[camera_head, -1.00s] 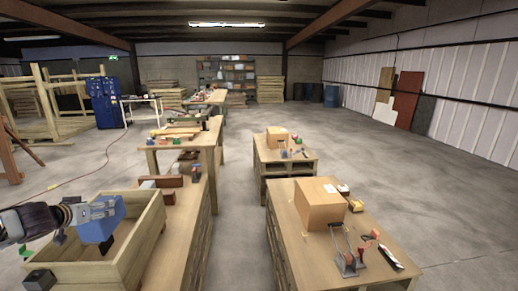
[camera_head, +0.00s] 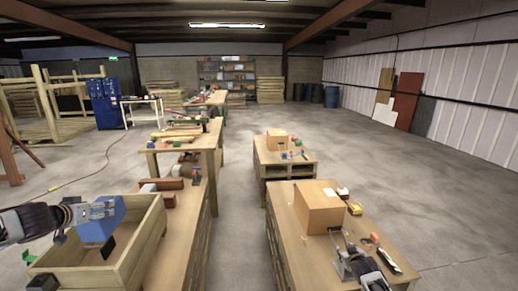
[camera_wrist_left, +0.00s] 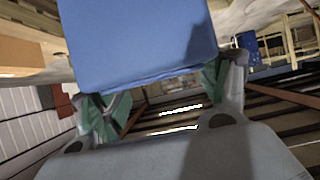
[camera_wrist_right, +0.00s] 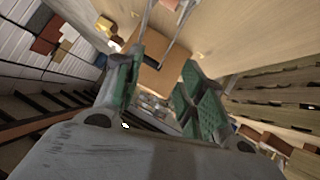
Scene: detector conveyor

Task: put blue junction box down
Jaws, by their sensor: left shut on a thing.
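The blue junction box (camera_head: 103,220) is in my left gripper (camera_head: 98,209), at the opening of the wooden crate (camera_head: 146,238) on the left. Whether the box touches the crate floor is hidden. In the left wrist view the blue box (camera_wrist_left: 140,42) fills the top middle, between the green-padded fingers. My right gripper (camera_head: 349,261) is low over the right table, by the cardboard box. In the right wrist view its green-padded fingers (camera_wrist_right: 163,62) are spread apart with nothing held between them.
A cardboard box (camera_head: 319,206) stands on the right table (camera_head: 291,230), with small coloured parts and a dark tool (camera_head: 389,261) near it. A black item (camera_head: 108,247) is inside the crate. Another black block (camera_head: 43,283) is at its front. Clear floor (camera_head: 238,230) separates the tables.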

